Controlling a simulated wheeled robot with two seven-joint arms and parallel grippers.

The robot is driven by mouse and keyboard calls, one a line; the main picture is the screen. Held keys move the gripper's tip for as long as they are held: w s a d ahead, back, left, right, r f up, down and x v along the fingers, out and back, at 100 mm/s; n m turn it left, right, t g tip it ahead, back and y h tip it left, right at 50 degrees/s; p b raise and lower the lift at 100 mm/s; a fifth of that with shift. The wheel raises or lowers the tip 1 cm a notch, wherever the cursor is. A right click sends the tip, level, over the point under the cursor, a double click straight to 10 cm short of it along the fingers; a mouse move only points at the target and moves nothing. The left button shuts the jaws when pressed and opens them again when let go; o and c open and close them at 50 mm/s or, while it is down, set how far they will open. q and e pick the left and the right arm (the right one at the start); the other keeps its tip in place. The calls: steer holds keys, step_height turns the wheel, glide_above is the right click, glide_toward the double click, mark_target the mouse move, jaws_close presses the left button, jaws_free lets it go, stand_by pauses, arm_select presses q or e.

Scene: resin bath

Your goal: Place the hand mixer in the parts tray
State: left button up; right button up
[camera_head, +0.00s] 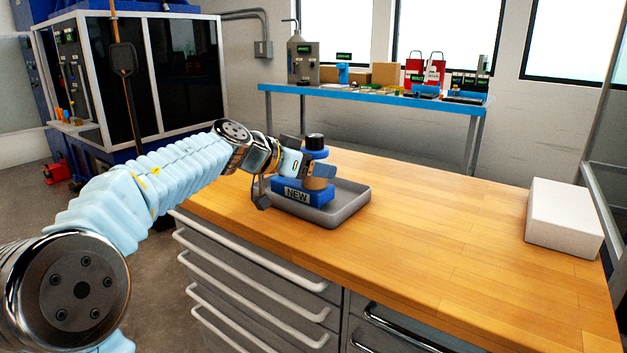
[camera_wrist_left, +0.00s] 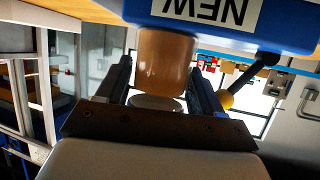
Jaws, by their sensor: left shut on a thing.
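The hand mixer (camera_head: 297,194) has a blue base with a white NEW label, a tan cylinder above it and a blue top with a black cap. It is upright within the outline of the grey parts tray (camera_head: 352,208) on the wooden bench. I cannot tell whether its base touches the tray floor. My left gripper (camera_head: 306,171) is shut on the tan cylinder, coming in from the left. In the left wrist view, the mixer (camera_wrist_left: 165,62) appears upside down between the fingers of the left gripper (camera_wrist_left: 160,78). My right gripper is out of view.
A white box (camera_head: 563,218) sits at the bench's right end. The wooden bench top (camera_head: 450,215) between tray and box is clear. The tray is near the bench's front left edge, above drawers. A blue-edged table (camera_head: 380,95) with several items stands behind.

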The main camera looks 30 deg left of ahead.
arm_select(q)
steer(key=shift+f, duration=0.85)
steer(key=shift+r, duration=0.2)
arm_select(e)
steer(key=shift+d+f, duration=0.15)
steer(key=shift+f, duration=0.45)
arm_select(q)
steer(key=shift+f, duration=0.1)
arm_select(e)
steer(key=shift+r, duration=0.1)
arm_select(q)
steer(key=o, duration=1.4)
steer(key=shift+f, duration=0.1)
steer(key=shift+c, duration=0.2)
steer(key=p+v, duration=0.1)
steer(key=v, duration=1.1)
steer(key=shift+p, duration=0.35)
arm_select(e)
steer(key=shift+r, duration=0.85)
arm_select(q)
steer(key=shift+s, duration=0.1)
